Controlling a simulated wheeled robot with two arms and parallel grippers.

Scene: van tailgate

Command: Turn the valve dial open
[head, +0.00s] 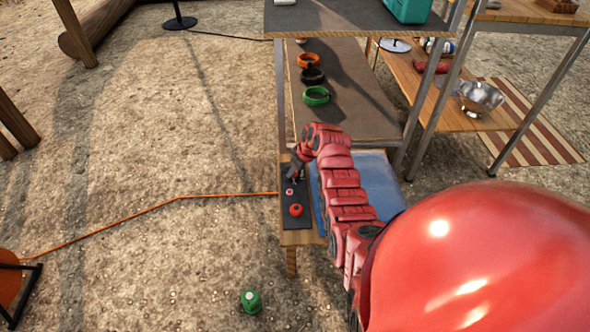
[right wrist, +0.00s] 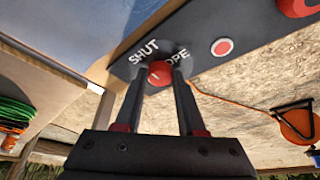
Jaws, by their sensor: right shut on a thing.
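The valve dial is a small red knob (right wrist: 160,73) on a dark control panel (right wrist: 190,52), shown in the right wrist view. White lettering by it reads "SHUT" to its upper left and "OPE", partly hidden, to its upper right. A pale mark shows on the knob, but I cannot tell exactly which word it points to. My right gripper (right wrist: 158,80) is shut on the knob, one finger on each side. In the head view my right gripper (head: 297,172) reaches the far part of the panel (head: 290,222) and hides the dial. My left gripper is not in view.
A red button (head: 296,210) and a smaller red-and-white button (head: 289,191) sit on the panel. An orange cable (head: 180,199) runs left across the ground. A shelf (head: 345,110) with coloured rings stands beyond. A green canister (head: 251,301) stands on the ground.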

